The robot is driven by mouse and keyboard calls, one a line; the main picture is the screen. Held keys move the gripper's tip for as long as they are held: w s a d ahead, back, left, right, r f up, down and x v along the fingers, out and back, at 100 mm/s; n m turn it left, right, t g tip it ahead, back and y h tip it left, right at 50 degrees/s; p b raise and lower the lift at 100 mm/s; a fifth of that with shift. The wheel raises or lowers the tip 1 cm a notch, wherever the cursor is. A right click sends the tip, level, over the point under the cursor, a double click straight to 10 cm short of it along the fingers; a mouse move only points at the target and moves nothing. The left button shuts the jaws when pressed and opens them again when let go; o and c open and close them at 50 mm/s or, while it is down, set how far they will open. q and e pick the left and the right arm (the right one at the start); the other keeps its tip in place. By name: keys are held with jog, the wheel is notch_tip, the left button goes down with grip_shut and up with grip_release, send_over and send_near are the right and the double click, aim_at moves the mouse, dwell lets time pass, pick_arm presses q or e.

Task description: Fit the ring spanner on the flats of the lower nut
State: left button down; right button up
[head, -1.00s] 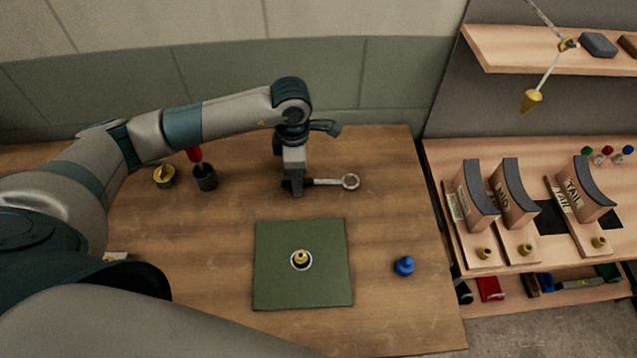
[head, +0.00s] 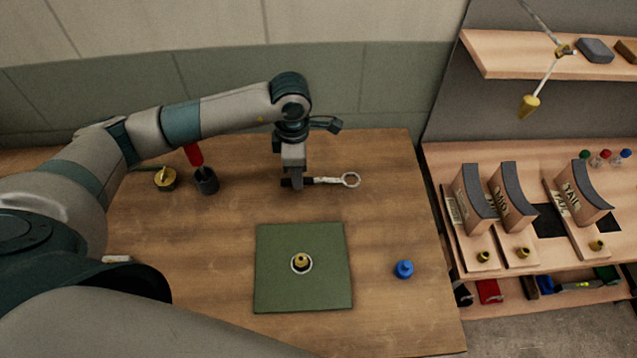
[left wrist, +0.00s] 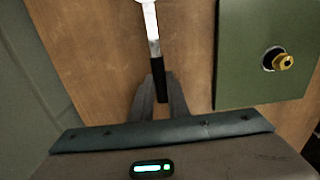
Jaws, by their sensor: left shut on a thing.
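The ring spanner (head: 330,181) has a pale shank, a ring end pointing right and a dark handle. My left gripper (head: 294,184) is shut on the handle near the back of the table. In the left wrist view the spanner (left wrist: 151,25) runs away from between the fingers of my left gripper (left wrist: 160,90). A brass nut fitting (head: 301,261) stands in a pale round collar on the green mat (head: 275,292). It also shows in the left wrist view (left wrist: 284,62). I cannot tell a lower nut apart on it. The spanner is behind the mat, apart from the fitting. My right gripper is not in view.
A blue knobbed piece (head: 404,269) stands right of the mat. A dark cup (head: 206,181) with a red-handled tool and a brass piece (head: 165,179) stand at the left. A side bench (head: 480,160) holds curved blocks. The table between spanner and mat is clear.

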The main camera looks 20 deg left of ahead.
pick_arm(q)
jog(key=shift+r+p, duration=0.55)
jog(key=shift+r, duration=1.35)
